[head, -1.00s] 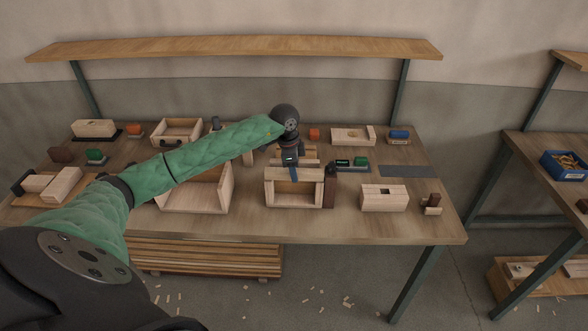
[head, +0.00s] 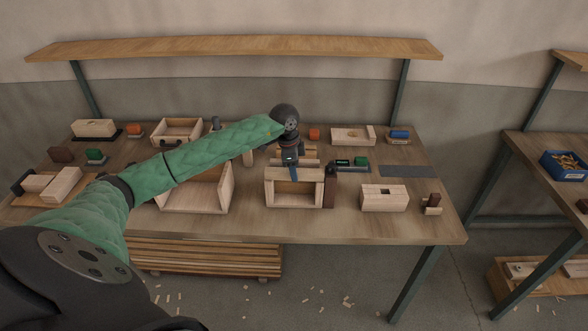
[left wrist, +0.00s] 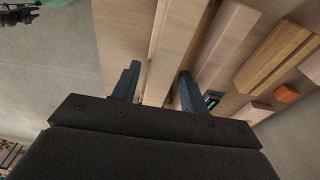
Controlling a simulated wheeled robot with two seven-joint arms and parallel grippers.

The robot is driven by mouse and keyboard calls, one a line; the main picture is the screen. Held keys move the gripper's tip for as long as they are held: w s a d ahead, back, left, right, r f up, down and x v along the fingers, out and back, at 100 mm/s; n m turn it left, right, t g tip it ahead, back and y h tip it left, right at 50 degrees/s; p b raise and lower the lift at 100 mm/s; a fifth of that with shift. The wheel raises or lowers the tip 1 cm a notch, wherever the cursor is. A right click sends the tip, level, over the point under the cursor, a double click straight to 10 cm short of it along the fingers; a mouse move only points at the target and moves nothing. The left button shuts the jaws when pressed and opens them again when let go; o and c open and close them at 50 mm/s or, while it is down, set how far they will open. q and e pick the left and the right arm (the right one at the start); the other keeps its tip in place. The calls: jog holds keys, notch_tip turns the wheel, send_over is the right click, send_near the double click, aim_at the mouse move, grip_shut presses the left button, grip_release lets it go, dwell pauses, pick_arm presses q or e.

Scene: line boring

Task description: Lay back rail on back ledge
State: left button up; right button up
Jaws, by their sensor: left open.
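The small wooden frame box (head: 316,204) stands mid-table with its open front towards me. My left gripper (head: 293,176) points down over its top. In the left wrist view the gripper (left wrist: 156,86) is open, its two blue fingers apart. A pale wooden strip (left wrist: 174,40) runs between the fingers. I cannot tell whether either finger touches it, or whether it is the back rail lying on the back ledge. The ledge is hidden by the gripper and strips. A small black and green shape in that view's top left may be my right gripper, too unclear to read.
A dark brown block (head: 331,188) stands close to the box's right side. A larger open tray (head: 190,200) lies to its left, and a pale slotted block (head: 385,199) to its right. An orange block (head: 314,133) sits behind. Bare tabletop shows in front.

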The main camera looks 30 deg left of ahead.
pick_arm(q)
jog(key=shift+w+a+r, duration=0.15)
jog(key=shift+a+r, duration=0.05)
jog(key=shift+r, duration=0.2)
jog(key=shift+w+a+r, duration=0.15)
jog(key=shift+r, duration=0.25)
jog(key=shift+c, duration=0.2)
jog(key=shift+o, duration=0.2)
jog(key=shift+s+a+r+p, duration=0.15)
jog(key=shift+r+p, duration=0.65)
jog(key=shift+r, duration=0.4)
jog(key=o, duration=0.8)
jog(key=shift+r, duration=0.1)
jog(key=shift+o, duration=0.2)
jog(key=shift+r, duration=0.15)
pick_arm(e)
jog(key=shift+w+r, duration=0.2)
jog(key=shift+r, duration=0.7)
pick_arm(q)
jog(key=shift+s+r, duration=0.1)
jog(key=shift+s+r+p, duration=0.1)
jog(key=shift+r+p, duration=0.3)
jog(key=shift+r, duration=0.05)
jog(key=shift+s+a+r+p, duration=0.15)
jog(key=shift+r+p, duration=0.4)
jog(key=shift+r, duration=1)
pick_arm(e)
jog(key=shift+r, duration=0.75)
